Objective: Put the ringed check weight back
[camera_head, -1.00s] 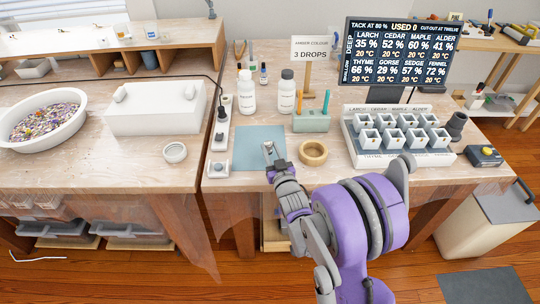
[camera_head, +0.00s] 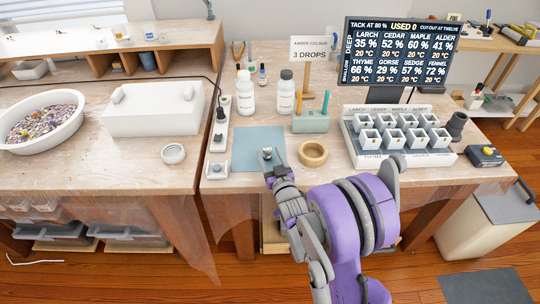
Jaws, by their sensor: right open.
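A small grey metal piece, which looks like the check weight (camera_head: 267,152), stands on the blue-grey mat (camera_head: 246,138). It is small, and I cannot make out a ring on it. My right gripper (camera_head: 268,162) is at the mat's front edge, just on the near side of the piece. Its jaws are open, but the fingertips are small and partly hidden, so I cannot tell whether they touch it. My left gripper is not in view.
A white strip with dark pieces (camera_head: 219,145) runs left of the mat. A wooden ring-shaped dish (camera_head: 313,153) stands close on the right. White bottles (camera_head: 246,93) and a green holder (camera_head: 311,122) stand behind. A tray of cups (camera_head: 400,148) is farther right.

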